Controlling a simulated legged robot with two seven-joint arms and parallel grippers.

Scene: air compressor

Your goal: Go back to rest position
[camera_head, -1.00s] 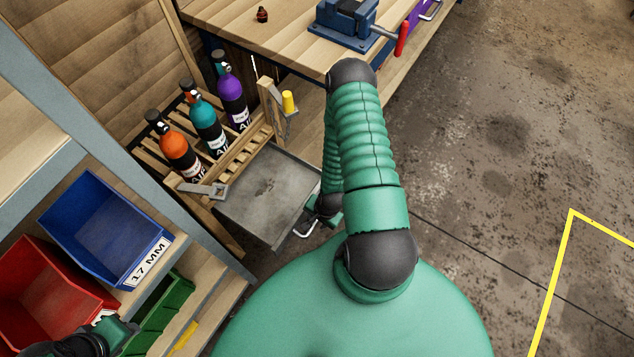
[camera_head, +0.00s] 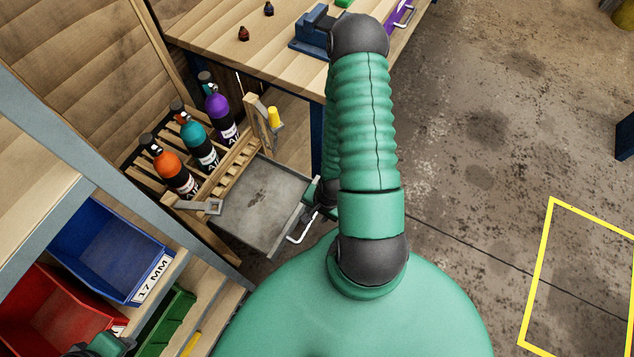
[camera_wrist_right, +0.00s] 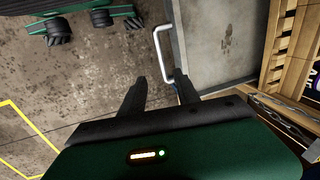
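My right gripper (camera_wrist_right: 160,84) is open in the right wrist view, its two dark fingers apart with nothing seen between them. The fingertips are close to the white handle (camera_wrist_right: 162,55) of a grey metal tray-like drawer (camera_wrist_right: 220,45); I cannot tell whether they touch it. In the head view my right arm reaches forward, and its gripper end (camera_head: 318,192) is beside the right edge of the grey drawer (camera_head: 262,205), partly hidden by the arm. A green and dark part of my left arm shows at the bottom left, over the bins; its fingers cannot be made out.
A wooden rack holds orange (camera_head: 172,172), teal (camera_head: 198,146) and purple (camera_head: 220,116) bottles. A workbench (camera_head: 240,40) with a blue vise (camera_head: 310,32) stands ahead. Shelves with blue (camera_head: 105,245), red (camera_head: 45,310) and green bins are at left. Floor at right is open, with a yellow outline (camera_head: 535,270).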

